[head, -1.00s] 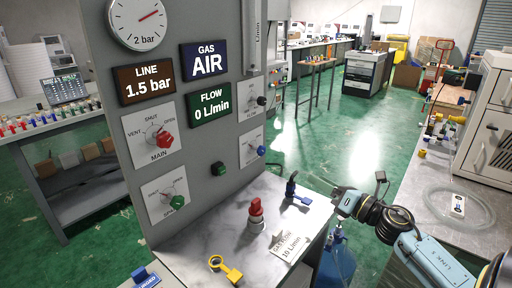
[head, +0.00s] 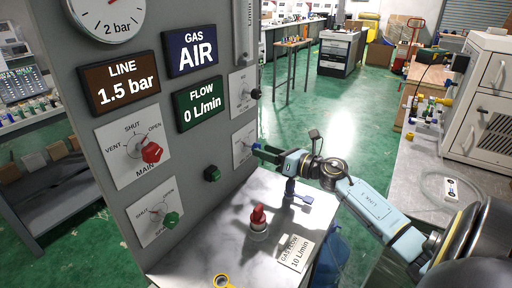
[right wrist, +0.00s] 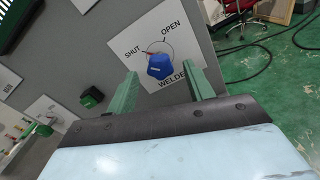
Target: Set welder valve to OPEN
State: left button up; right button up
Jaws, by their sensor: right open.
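The welder valve is a blue knob (right wrist: 160,66) on a white plate (right wrist: 180,35) marked SHUT, OPEN and WELDER in the right wrist view. A red mark shows at the knob's upper left, on the SHUT side. My right gripper (right wrist: 160,80) is open, its green fingers on either side of the knob's lower part; I cannot tell whether they touch it. In the head view my right gripper (head: 262,149) is at the panel's right edge, in front of the welder plate (head: 242,141), and hides the knob. My left gripper is not in view.
The grey panel (head: 203,138) also holds a red MAIN knob (head: 152,152), a green knob (head: 171,219) and a dark knob (head: 254,94). Below my right arm, a red-topped piece (head: 258,218), a blue key-like piece (head: 298,197) and a card (head: 296,252) are on the bench.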

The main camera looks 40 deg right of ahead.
aim_at(252, 147)
jog(key=x, duration=0.3)
jog(key=shift+w, duration=0.15)
jog(key=shift+w+a, duration=0.1)
jog(key=shift+w, duration=0.25)
jog(key=c, duration=1)
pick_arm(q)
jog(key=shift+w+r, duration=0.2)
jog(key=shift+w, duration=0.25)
pick_arm(e)
jog(key=shift+o, duration=0.2)
